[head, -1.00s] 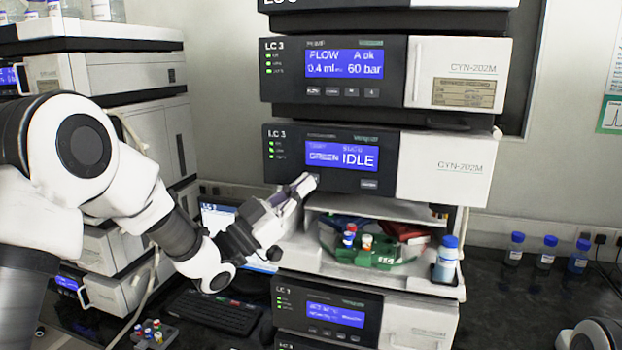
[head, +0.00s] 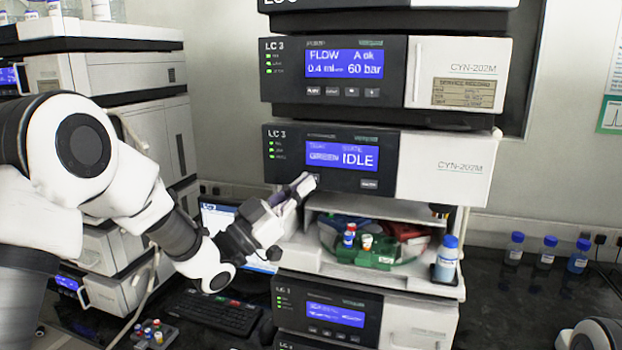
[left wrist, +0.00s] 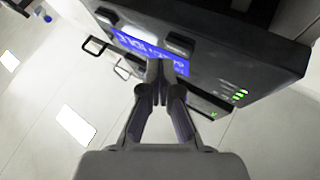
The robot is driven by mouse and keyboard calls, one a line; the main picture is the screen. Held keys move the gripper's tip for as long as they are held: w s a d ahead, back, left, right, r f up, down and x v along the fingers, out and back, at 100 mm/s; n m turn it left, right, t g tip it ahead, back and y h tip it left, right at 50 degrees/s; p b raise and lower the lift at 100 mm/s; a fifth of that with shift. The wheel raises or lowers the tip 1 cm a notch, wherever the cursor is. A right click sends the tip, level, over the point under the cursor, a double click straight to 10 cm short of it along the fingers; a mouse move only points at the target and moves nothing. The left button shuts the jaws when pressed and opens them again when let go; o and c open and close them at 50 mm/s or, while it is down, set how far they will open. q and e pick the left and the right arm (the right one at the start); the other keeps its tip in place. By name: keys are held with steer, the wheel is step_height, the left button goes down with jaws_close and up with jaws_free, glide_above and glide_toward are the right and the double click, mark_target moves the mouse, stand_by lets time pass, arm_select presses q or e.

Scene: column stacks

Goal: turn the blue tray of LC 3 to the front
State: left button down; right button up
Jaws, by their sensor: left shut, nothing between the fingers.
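The LC 3 sampler module (head: 285,170) has a blue display (head: 341,154) reading IDLE at right; its tray word is blurred. My left gripper (head: 306,184) is shut and empty, its tips at the module's lower front below the display's left part. In the left wrist view the gripper (left wrist: 161,72) overlaps the display (left wrist: 135,42); a dark button (left wrist: 180,45) shows beside the tips. I cannot tell whether the tips touch. In the open bay below, the green tray (head: 372,260) is at the front with vials. The blue tray (head: 345,220) is behind it, the red tray (head: 408,231) back right.
A blue-capped bottle (head: 446,260) stands at the bay's right. The LC 3 pump (head: 285,85) is above, another module (head: 290,315) below. A keyboard (head: 212,312) and small vial rack (head: 153,335) lie at left. Several blue-capped bottles (head: 549,252) stand at right.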

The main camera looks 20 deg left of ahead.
arm_select(q)
steer(key=shift+w, duration=0.45)
steer(key=shift+w+b, duration=0.35)
steer(key=shift+w, duration=0.05)
stand_by(0.7)
steer(key=shift+s+b, duration=0.5)
steer(key=shift+s, duration=0.4)
